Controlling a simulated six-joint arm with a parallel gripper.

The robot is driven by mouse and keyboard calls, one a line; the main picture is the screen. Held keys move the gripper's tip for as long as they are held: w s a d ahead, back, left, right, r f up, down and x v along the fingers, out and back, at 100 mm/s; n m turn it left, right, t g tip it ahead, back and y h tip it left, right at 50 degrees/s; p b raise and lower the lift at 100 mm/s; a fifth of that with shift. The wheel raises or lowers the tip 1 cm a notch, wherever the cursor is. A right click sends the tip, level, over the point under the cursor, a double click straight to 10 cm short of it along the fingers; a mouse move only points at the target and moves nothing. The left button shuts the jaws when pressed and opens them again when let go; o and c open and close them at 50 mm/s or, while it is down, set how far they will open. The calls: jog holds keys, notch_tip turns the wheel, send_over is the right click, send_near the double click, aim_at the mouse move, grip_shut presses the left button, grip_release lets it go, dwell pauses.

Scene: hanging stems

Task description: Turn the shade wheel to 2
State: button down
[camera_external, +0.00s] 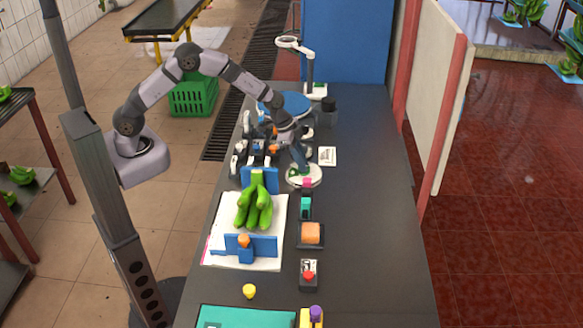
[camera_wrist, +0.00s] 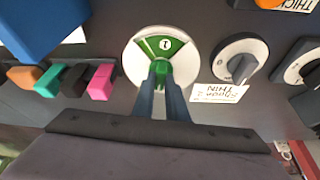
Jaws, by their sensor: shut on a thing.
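The shade wheel (camera_external: 306,179) is a pale round disc lying on the dark bench, near the middle of the external view. In the wrist view the wheel (camera_wrist: 133,58) shows a green wedge with a small white label that appears to read 1. My gripper (camera_wrist: 160,82) reaches over the wheel's near part, its two dark fingers close together at the narrow end of the green wedge. It is shut on a part of the wheel that the fingers mostly hide. In the external view my gripper (camera_external: 300,167) comes down onto the wheel from the upper left.
Right of the wheel in the wrist view are a grey knob dial (camera_wrist: 240,57) and a printed card (camera_wrist: 226,94). Several coloured blocks, including a pink one (camera_wrist: 102,82), stand left. Green bananas (camera_external: 257,208) stand between blue plates. The bench's right side is clear.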

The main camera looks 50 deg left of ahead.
jog(key=m+b, duration=0.2)
jog(key=b, duration=0.1)
jog(key=shift+w+f+m+g+h+b, duration=0.2)
jog(key=shift+f+m+g+h+b, duration=0.1)
jog(key=shift+g, duration=0.1)
jog(key=m+b, duration=0.1)
jog(key=m+g+b, duration=0.1)
jog(key=m, duration=0.1)
jog(key=shift+a+r+m, duration=0.1)
jog(key=shift+r+m, duration=0.1)
jog(key=shift+m, duration=0.1)
jog(key=m+g, duration=0.1)
jog(key=m, duration=0.2)
jog(key=shift+w+r+m+g, duration=0.15)
jog(key=shift+m+g, duration=0.15)
jog(key=shift+g, duration=0.1)
jog(key=shift+w+m+g+p, duration=0.1)
jog(key=shift+m+g+p, duration=0.4)
jog(key=shift+m+p, duration=0.65)
jog(key=shift+m, duration=0.35)
jog(key=c, duration=1.8)
grip_release()
jog(key=shift+o, duration=0.2)
